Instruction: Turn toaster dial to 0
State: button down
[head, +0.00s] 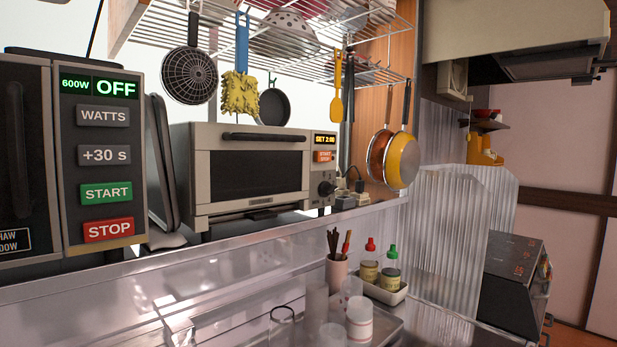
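The toaster (198,150) is a beige oven with a dark glass door and a black handle, in the middle left of the head view on a shelf above the counter. Its door is shut. Its right panel has a small lit display (325,140) that reads "SET 2:00" and an orange "START STOP" button (324,156). Below them is the round dark toaster dial (327,188); its exact pointer angle is too small to tell. My gripper is not in view, and nothing is seen touching the dial.
A microwave (97,150) reading "OFF" stands at the left. Pans and utensils hang from a wire rack (300,68) above the toaster. Plugs (345,200) sit right of the dial. Cups (359,318) and a bottle tray (385,292) stand below. Open air lies before the dial.

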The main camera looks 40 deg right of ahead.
aim_at(325, 189)
jog(key=l+z, duration=0.15)
jog(key=l, duration=0.35)
jog(key=i+l+z, duration=0.15)
jog(key=l, duration=0.3)
jog(key=i+l+z, duration=0.15)
jog(key=l, duration=0.3)
